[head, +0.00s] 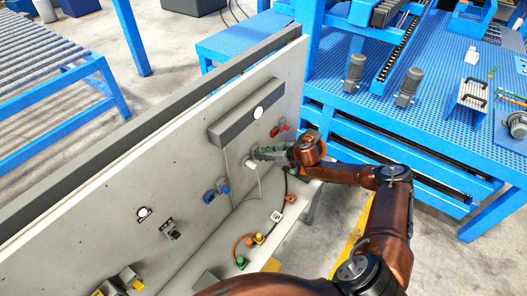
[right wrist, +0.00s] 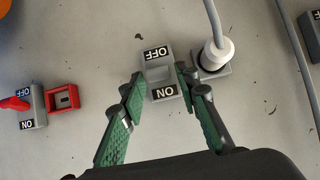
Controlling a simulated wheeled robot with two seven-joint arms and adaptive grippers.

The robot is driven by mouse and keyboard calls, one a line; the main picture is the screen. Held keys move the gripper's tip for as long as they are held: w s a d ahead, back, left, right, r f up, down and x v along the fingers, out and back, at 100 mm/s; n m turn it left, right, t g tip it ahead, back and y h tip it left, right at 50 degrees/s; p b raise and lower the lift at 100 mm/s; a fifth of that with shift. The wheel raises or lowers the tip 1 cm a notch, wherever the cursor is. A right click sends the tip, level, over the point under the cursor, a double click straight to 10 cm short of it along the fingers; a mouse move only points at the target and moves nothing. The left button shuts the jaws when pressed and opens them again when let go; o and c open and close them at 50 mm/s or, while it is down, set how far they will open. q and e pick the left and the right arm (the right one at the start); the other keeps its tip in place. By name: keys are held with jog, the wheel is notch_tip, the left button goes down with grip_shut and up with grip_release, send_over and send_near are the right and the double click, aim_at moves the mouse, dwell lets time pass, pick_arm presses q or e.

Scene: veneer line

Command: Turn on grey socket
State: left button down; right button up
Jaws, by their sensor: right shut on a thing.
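The grey socket (right wrist: 212,68) is on the pale wall panel, with a white plug (right wrist: 218,52) and grey cable in it. Beside it is its grey switch block (right wrist: 158,73), labelled OFF at the top and ON below in the right wrist view. My right gripper (right wrist: 160,88) has its green-padded fingers on either side of this block and is shut on it. In the head view my right gripper (head: 268,154) is at the panel, next to the white plug (head: 251,164). Whether the switch has turned is unclear. My left gripper is not in view.
A red switch and socket (right wrist: 62,98) are to the left in the right wrist view. Blue sockets (head: 215,190) are farther along the panel (head: 90,215). A dark grey box (head: 246,115) juts out above. Coloured plugs (head: 250,243) lie on the ledge below.

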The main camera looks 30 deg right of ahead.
jog(key=shift+w+r+g+h, duration=0.2)
jog(key=shift+r+g+h, duration=0.15)
jog(key=shift+g, duration=0.45)
jog(key=o, duration=1.1)
jog(key=shift+s, duration=0.1)
jog(key=v, duration=1.1)
jog(key=shift+s+d+r, duration=0.2)
jog(key=shift+s+d, duration=0.05)
jog(key=shift+s, duration=0.05)
